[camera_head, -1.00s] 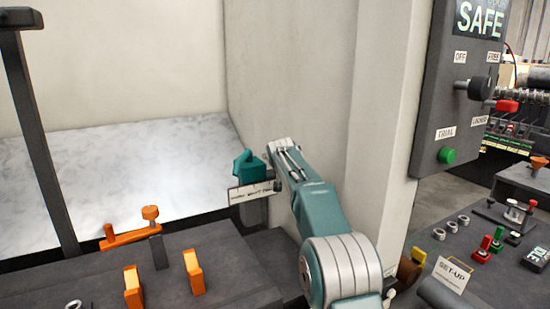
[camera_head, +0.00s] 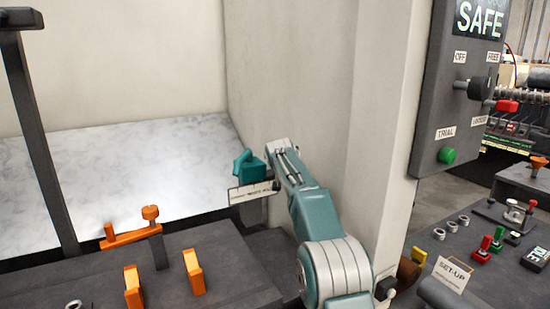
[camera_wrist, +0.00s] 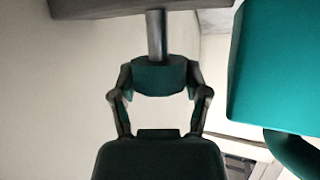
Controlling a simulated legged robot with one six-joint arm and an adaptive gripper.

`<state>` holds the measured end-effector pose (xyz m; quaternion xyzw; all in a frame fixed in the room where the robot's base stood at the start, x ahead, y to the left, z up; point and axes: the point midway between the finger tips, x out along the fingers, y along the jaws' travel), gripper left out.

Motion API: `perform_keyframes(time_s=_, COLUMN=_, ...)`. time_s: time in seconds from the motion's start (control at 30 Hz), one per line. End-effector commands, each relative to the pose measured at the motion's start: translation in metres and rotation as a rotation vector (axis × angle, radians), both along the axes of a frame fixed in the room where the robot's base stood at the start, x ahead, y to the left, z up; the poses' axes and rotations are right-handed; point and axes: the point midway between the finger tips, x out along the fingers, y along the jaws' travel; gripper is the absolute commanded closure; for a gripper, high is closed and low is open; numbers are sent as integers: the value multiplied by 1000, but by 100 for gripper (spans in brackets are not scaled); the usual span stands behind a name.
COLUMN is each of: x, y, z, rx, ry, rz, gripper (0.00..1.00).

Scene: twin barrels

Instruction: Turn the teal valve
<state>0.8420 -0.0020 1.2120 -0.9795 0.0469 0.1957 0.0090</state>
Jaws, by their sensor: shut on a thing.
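The teal valve (camera_head: 249,165) shows in the head view as a teal block above a white label plate, beside the wall. My arm reaches up to its right, and its end is close to the block. In the wrist view a large teal surface (camera_wrist: 278,65) fills the right edge. My gripper (camera_wrist: 158,75) points up in that view, with its fingers drawn together at the lower end of a grey stem (camera_wrist: 157,36). The stem runs up to a dark bar. How stem and teal block join is hidden.
An orange crank (camera_head: 132,237) and orange handles (camera_head: 195,271) stand on the dark bench at lower left. A beige pillar (camera_head: 385,130) is close right of my arm. A grey panel (camera_head: 457,105) reading SAFE is beyond it. The pale slab at left is clear.

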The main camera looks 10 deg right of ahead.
Motion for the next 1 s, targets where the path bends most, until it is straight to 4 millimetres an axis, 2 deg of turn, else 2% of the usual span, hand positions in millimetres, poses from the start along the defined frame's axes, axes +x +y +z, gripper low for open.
perform_keyframes(time_s=0.7, x=4, y=3, z=-2, rx=-3, ry=0, rz=-324, gripper=87)
perform_keyframes(time_s=1.0, x=3, y=3, z=-2, rx=-1, ry=1, rz=-321, gripper=88)
